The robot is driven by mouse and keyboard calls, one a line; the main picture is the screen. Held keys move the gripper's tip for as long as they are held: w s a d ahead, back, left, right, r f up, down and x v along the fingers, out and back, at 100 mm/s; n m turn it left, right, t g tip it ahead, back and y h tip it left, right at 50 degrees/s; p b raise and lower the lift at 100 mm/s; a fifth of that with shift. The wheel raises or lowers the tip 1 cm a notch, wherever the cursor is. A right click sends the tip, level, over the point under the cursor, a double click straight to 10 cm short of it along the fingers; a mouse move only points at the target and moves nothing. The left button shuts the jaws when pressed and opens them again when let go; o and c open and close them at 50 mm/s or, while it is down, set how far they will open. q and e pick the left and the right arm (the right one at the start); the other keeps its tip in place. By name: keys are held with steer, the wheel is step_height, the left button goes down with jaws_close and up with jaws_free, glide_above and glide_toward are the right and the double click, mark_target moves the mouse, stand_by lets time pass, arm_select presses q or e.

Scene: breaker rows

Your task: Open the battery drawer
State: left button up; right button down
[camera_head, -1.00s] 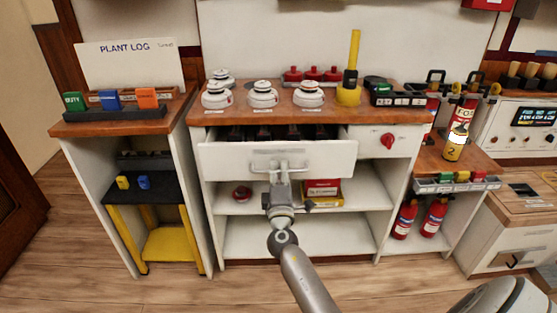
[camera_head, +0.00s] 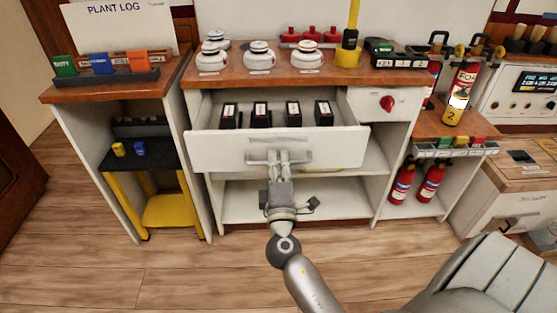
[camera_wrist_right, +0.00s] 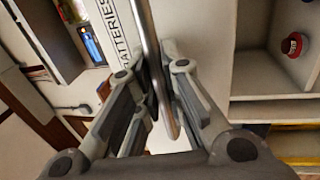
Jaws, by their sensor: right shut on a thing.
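The battery drawer (camera_head: 215,152) is a white drawer under the wooden worktop, and it stands well out from the cabinet. Several black batteries (camera_head: 261,114) stand in a row inside it. My right gripper (camera_head: 278,160) is at the middle of the drawer front, shut on the metal handle. In the right wrist view the handle bar (camera_wrist_right: 152,60) runs between the fingers, beside a label reading "BATTERIES" (camera_wrist_right: 121,40) on the drawer front. My left gripper is not in view.
Round white detectors (camera_head: 258,55) and a yellow stand (camera_head: 348,55) are on the worktop. A red knob (camera_head: 387,103) is right of the drawer. Fire extinguishers (camera_head: 402,184) stand on the right shelf. The wooden floor (camera_head: 190,275) in front is clear.

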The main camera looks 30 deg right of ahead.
steer(key=c, duration=1.5)
jaws_free()
steer(key=shift+c, duration=0.2)
steer(key=shift+s, duration=0.1)
steer(key=v, duration=1.2)
